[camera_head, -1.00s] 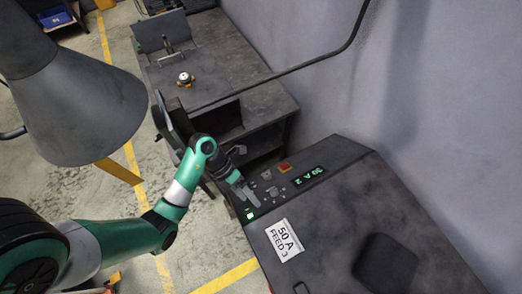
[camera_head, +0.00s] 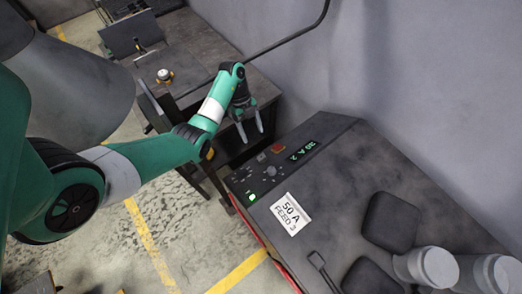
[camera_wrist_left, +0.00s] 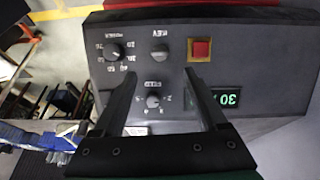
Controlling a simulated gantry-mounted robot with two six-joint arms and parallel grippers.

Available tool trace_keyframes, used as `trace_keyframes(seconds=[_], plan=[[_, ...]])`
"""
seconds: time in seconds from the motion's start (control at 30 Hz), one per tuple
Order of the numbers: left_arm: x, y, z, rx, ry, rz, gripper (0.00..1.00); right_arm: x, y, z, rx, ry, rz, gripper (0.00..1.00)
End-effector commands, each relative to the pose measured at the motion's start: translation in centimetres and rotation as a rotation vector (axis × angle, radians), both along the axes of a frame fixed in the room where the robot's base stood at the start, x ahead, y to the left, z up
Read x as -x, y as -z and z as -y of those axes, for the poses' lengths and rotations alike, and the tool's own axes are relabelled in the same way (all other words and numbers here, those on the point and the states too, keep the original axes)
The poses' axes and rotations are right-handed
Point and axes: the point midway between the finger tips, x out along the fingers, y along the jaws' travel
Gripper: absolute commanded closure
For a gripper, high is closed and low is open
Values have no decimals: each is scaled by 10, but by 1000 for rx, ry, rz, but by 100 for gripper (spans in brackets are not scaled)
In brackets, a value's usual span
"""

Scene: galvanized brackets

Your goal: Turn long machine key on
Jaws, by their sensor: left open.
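The grey key switch (camera_head: 262,156) sits on the sloped panel of the dark machine (camera_head: 345,160), beside a red button (camera_head: 278,148). In the left wrist view the key (camera_wrist_left: 160,52) lies between the red button (camera_wrist_left: 201,48) and a dark numbered knob (camera_wrist_left: 115,52); its exact setting is unclear. A second knob (camera_wrist_left: 153,100) shows between my fingers. My left gripper (camera_head: 252,136) is open and empty, near the panel's far edge. In the wrist view its spread fingertips (camera_wrist_left: 160,74) frame the area just below the key. My right gripper is not in view.
Dark pads and pale cylinders (camera_head: 428,267) rest on the machine. A metal workbench (camera_head: 205,62) stands behind.

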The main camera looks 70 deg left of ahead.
Motion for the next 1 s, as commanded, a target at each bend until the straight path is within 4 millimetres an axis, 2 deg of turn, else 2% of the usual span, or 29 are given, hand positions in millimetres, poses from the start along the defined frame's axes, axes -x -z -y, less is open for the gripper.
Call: trace_keyframes(seconds=[0.17,0.4,0.5,0.63,0.9,1.0], plan=[[-2,29,13,4,3,-4,25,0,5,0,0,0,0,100],[-8,79,32,2,4,-2,25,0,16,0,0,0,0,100],[-10,94,38,2,5,-2,25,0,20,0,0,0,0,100],[-11,103,42,1,4,-1,25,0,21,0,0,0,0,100],[-11,103,42,0,3,0,25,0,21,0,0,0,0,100],[-11,103,42,0,3,0,43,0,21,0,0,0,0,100]])
